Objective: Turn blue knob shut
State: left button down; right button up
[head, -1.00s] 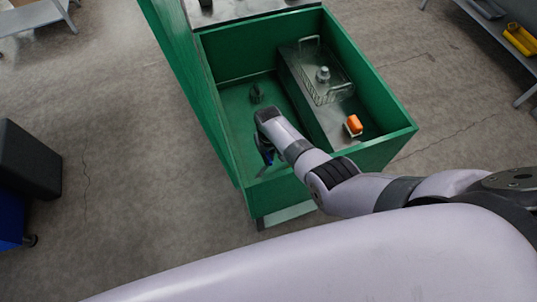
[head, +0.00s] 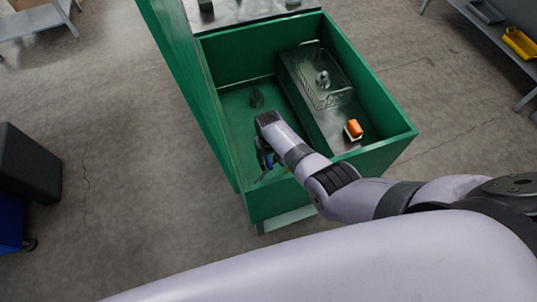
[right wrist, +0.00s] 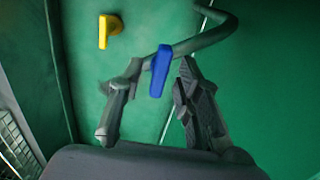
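The blue knob (right wrist: 159,76) shows in the right wrist view as a small lever, its long side near upright in the picture. In the head view only a small patch of blue shows beside my right gripper (head: 266,158), inside the green basin. In the right wrist view the two dark fingers of my right gripper (right wrist: 158,68) stand apart, one on each side of the blue knob. A gap shows on the left; the right finger is close, and I cannot tell whether it touches. My left gripper is not in view.
A yellow knob (right wrist: 108,30) sits up and left of the blue one, and a curved pipe (right wrist: 205,38) runs behind it. The green basin (head: 392,145) has walls around my arm. A wire basket (head: 330,95) and an orange object (head: 354,128) stand at its right.

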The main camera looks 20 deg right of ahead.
aim_at(269, 161)
notch_tip(269, 161, up, 12)
dwell(0.6)
jog(key=shift+f, duration=0.1)
dwell(0.4)
